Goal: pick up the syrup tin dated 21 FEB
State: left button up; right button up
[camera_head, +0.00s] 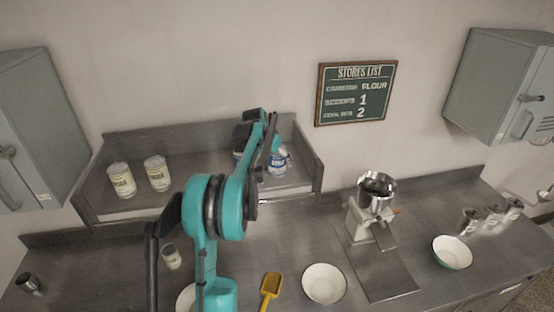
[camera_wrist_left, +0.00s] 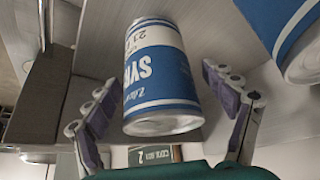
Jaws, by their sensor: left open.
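A blue and white syrup tin (camera_wrist_left: 162,75) stands in front of my left gripper (camera_wrist_left: 158,78) in the left wrist view, its label upside down there. I read "SY" and "21" on it; the month is not legible. My left gripper is open, with one finger on each side of the tin and gaps showing. A second blue and white tin (camera_wrist_left: 300,45) is cut off at the upper right, its date hidden. In the head view my left gripper (camera_head: 264,142) is over the raised shelf, partly covering a blue-labelled tin (camera_head: 278,162). My right gripper is not in view.
Two cream-labelled tins (camera_head: 121,180) (camera_head: 157,173) stand on the shelf's left side. The counter below holds a white bowl (camera_head: 324,284), a yellow scoop (camera_head: 270,286), a grinder-like machine (camera_head: 372,215) and a green-rimmed bowl (camera_head: 452,253). Wall cabinets flank the shelf.

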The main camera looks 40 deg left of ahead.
pick_arm(q)
jog(key=shift+s+r, duration=0.1)
jog(key=c, duration=1.8)
